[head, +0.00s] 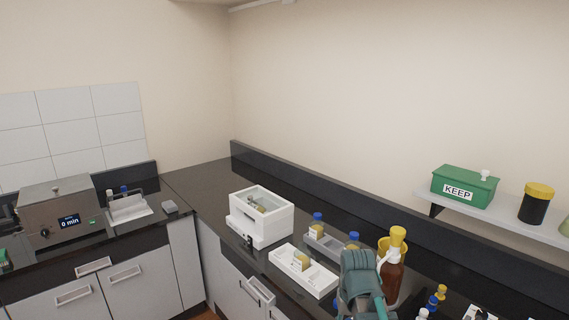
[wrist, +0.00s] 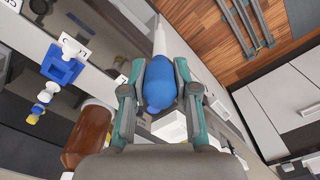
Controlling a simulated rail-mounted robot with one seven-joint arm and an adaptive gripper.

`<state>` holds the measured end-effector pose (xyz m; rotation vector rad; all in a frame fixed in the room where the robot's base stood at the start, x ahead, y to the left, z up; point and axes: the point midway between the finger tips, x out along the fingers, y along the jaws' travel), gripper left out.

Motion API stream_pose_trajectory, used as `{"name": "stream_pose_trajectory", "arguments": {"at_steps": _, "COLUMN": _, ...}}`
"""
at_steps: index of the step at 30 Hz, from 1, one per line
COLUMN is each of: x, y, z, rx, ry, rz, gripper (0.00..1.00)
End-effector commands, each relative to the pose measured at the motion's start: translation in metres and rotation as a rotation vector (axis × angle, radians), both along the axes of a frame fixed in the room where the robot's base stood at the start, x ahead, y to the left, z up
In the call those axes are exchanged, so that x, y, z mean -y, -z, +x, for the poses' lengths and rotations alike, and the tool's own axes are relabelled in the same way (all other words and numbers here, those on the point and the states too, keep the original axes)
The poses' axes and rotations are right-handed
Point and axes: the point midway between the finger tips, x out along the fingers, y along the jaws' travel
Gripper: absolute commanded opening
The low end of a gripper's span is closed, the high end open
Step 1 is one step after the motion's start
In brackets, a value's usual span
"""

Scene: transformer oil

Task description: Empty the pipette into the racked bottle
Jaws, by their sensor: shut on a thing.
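My gripper (wrist: 160,72) is shut on the blue bulb (wrist: 159,84) of a pipette. The pipette's pale stem (wrist: 160,40) points away from the wrist camera; its tip is not clear. Which bottle the task means I cannot tell.
A brown bottle (head: 394,279) with a yellow top stands close right of my wrist. A green KEEP box (head: 464,187) sits on the wall shelf. The counter's far corner is clear.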

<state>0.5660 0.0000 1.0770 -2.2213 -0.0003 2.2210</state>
Motion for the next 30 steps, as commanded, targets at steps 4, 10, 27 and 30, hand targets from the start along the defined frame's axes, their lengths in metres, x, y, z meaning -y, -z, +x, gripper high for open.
{"name": "stream_pose_trajectory", "arguments": {"at_steps": 4, "x": 0.000, "y": -0.001, "z": -0.016, "rx": 0.000, "ry": 0.000, "rz": 0.000, "gripper": 0.00}}
{"name": "stream_pose_trajectory", "arguments": {"at_steps": 10, "x": 0.000, "y": 0.000, "z": -0.034, "rx": 0.001, "ry": 0.000, "rz": 0.000, "gripper": 0.00}}
{"name": "stream_pose_trajectory", "arguments": {"at_steps": 27, "x": 0.000, "y": 0.004, "z": -0.055, "rx": 0.002, "ry": 0.000, "rz": 0.000, "gripper": 0.00}}
{"name": "stream_pose_trajectory", "arguments": {"at_steps": 30, "x": 0.000, "y": 0.004, "z": -0.058, "rx": 0.002, "ry": 0.000, "rz": 0.000, "gripper": 0.00}}
